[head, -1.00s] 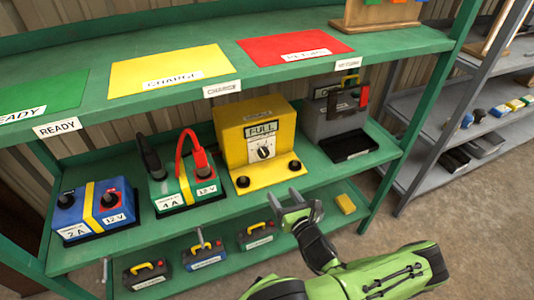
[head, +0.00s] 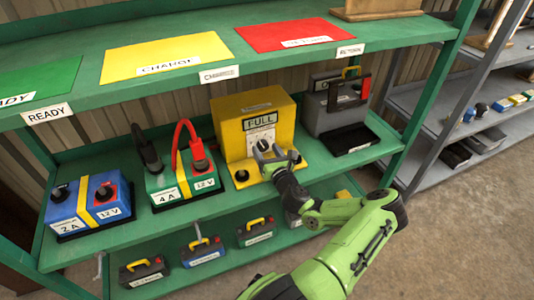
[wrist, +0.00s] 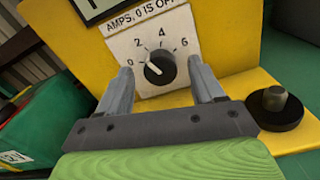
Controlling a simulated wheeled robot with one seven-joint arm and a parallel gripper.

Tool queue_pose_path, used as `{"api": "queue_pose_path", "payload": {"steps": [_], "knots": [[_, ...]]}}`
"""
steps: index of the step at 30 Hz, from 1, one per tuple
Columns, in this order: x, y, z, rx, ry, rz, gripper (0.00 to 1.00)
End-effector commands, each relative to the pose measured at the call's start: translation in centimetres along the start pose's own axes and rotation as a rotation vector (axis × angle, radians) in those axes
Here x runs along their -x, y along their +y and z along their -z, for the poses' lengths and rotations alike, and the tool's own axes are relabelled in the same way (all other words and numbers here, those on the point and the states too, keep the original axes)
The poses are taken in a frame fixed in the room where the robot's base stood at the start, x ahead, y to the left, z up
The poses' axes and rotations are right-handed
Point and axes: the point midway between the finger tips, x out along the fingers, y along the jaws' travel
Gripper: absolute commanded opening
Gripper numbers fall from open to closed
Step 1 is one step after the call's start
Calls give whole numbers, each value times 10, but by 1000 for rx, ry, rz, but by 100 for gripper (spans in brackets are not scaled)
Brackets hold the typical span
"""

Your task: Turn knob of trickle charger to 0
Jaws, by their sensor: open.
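The yellow charger (head: 230,135) stands on the middle green shelf, with a display reading FULL. Its white dial plate (wrist: 143,45) reads "AMPS, 0 IS OFF" and carries 0, 2, 4 and 6. The black knob (wrist: 158,70) sits at the middle of the plate. Its white mark slants up and left, but I cannot tell the exact setting. My gripper (head: 270,151) is in front of the plate and also shows in the wrist view (wrist: 161,80). It is open, with one finger on each side of the knob; no contact shows.
Black terminals (wrist: 275,107) stand on the yellow base. A blue 2 A unit (head: 88,205) and a green 4 A unit (head: 182,180) with cables stand left. A grey unit (head: 335,115) stands right. The upper shelf (head: 80,85) overhangs; small batteries (head: 202,250) sit below.

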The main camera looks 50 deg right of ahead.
Motion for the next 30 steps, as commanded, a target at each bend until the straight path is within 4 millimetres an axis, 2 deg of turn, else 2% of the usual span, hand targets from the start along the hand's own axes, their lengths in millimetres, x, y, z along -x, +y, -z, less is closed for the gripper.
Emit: {"api": "queue_pose_path", "payload": {"steps": [5,15,16,23,30], "knots": [[0,0,0,0,0,0,66],[0,0,0,1,0,-1,14],[0,0,0,1,0,-1,11],[0,1,0,25,1,-1,11],[0,1,-1,142,1,-2,11]]}}
